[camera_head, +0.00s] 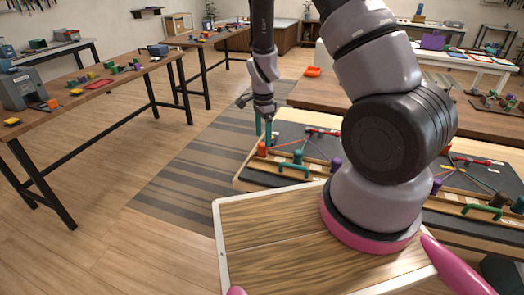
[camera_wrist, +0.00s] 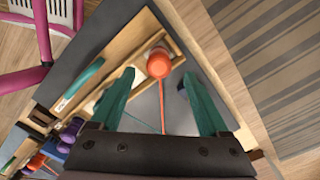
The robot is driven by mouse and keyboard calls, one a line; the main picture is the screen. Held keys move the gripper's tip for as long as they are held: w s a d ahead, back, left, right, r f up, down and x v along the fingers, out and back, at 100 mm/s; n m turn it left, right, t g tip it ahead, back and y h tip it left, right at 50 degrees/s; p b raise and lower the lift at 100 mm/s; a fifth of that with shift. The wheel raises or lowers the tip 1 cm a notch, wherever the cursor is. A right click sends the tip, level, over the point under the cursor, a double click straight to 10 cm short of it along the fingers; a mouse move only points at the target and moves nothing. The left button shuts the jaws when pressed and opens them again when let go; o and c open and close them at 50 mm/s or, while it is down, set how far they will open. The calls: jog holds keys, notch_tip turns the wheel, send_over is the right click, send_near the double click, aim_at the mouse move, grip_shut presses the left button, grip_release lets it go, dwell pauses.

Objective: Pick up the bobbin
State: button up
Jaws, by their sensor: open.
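An orange bobbin (camera_wrist: 158,64) stands on the light wooden edge rail of the dark braiding board, with an orange cord running from it between my fingers. In the head view the orange bobbin (camera_head: 262,149) is at the board's left end, just below my gripper (camera_head: 264,130). My gripper (camera_wrist: 158,76) is open. Its two teal fingers lie to either side of the bobbin in the wrist view, with nothing held. The head view suggests the fingertips are still above or beside the bobbin; the exact gap is unclear.
A green bobbin (camera_head: 298,157) and a purple bobbin (camera_head: 336,164) stand farther along the board, near a teal handle (camera_head: 294,171). A second board (camera_head: 480,180) lies to the right, partly behind my arm. Striped floor matting (camera_head: 185,180) lies left of the table.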

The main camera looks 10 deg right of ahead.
aim_at(262, 144)
notch_tip(262, 144, down, 5)
jog(key=shift+s+a+r, duration=0.1)
jog(key=shift+a+r, duration=0.05)
grip_shut()
jog(key=shift+r, duration=0.1)
